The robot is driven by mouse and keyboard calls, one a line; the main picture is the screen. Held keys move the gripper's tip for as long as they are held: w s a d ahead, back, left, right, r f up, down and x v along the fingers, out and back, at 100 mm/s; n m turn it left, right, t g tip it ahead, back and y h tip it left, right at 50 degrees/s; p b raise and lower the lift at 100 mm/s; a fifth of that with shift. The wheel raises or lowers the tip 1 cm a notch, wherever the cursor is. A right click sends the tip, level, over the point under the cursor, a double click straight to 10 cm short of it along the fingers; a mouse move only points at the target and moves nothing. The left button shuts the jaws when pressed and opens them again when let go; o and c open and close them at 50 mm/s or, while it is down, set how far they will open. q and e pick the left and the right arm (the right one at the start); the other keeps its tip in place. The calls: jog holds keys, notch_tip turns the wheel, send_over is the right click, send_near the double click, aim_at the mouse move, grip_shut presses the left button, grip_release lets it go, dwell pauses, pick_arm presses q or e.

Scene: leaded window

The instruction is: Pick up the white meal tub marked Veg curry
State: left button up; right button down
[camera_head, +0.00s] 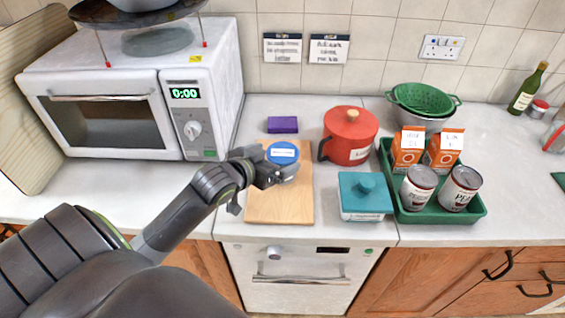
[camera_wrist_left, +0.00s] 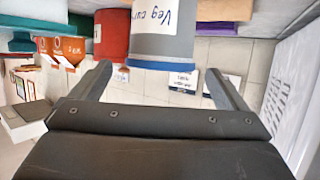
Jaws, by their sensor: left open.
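The meal tub (camera_head: 283,154) is round, with a blue lid and a white label on top, at the back of the wooden board. In the left wrist view the tub (camera_wrist_left: 182,46) has a pale grey-white body, a blue rim and a label reading "Veg cur", cut off by the frame edge. My left gripper (camera_head: 264,172) is open at the tub's near left side and hides part of it. In the wrist view its fingers (camera_wrist_left: 158,70) are spread, with the tub ahead between them; I cannot tell whether they touch it. My right gripper is out of view.
The wooden board (camera_head: 280,208) lies under the tub. A red pot (camera_head: 351,137), a teal-lidded dish (camera_head: 365,196) and a green tray (camera_head: 478,214) of cans and cartons stand right. A purple block (camera_head: 282,124) lies behind, a microwave (camera_head: 130,100) left.

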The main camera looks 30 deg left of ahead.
aim_at(282, 152)
pick_arm(q)
jog(key=shift+p+x, duration=0.4)
jog(key=shift+x, duration=1.9)
jog(key=shift+r, duration=0.15)
jog(key=c, duration=1.2)
